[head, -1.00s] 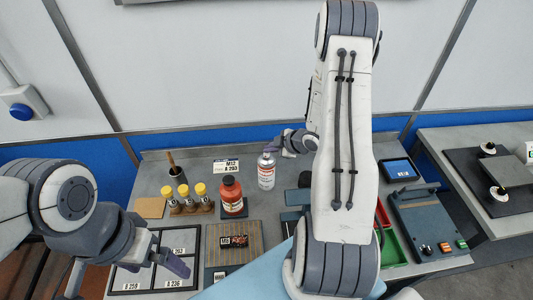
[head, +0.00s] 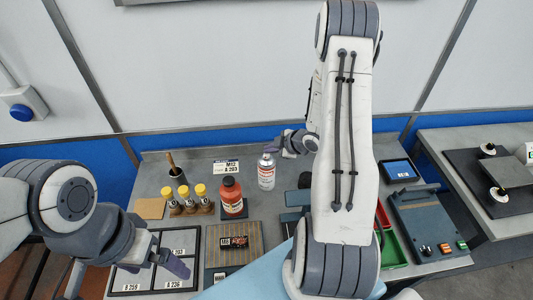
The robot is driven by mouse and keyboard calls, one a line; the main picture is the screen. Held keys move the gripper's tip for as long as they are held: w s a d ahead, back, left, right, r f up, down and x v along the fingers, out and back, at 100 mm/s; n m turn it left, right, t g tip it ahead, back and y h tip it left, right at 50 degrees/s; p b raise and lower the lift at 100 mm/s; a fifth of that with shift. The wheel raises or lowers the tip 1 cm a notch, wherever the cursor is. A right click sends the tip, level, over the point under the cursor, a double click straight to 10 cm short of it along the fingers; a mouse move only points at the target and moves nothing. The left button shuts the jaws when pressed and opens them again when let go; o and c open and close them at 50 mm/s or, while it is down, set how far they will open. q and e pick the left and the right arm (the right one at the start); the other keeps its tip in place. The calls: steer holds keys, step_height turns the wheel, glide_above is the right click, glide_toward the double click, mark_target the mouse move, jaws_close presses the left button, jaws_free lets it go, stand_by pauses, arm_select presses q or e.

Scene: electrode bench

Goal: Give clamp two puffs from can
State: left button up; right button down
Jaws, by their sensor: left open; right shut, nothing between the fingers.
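A white spray can (head: 266,177) with a red-marked label stands upright near the back middle of the bench. My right gripper (head: 274,146) is shut and empty at the can's top; I cannot tell whether it touches the nozzle. Its arm hides part of the bench's right half. My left gripper (head: 128,276) is open and empty over the front left, above a black-framed tray (head: 195,228). I cannot clearly make out the clamp. A small dark object (head: 233,242) with a label lies on a striped mat (head: 254,230).
A red bottle (head: 231,198) stands left of the can, beside several yellow-capped vials (head: 187,199) and a dark cup (head: 178,178). At right are a green bin (head: 394,250), a teal control box (head: 424,220) and a tablet (head: 398,170). A second table stands further right.

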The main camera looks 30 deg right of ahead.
step_height(320, 180, up, 6)
steer(key=p, duration=0.5)
stand_by(0.8)
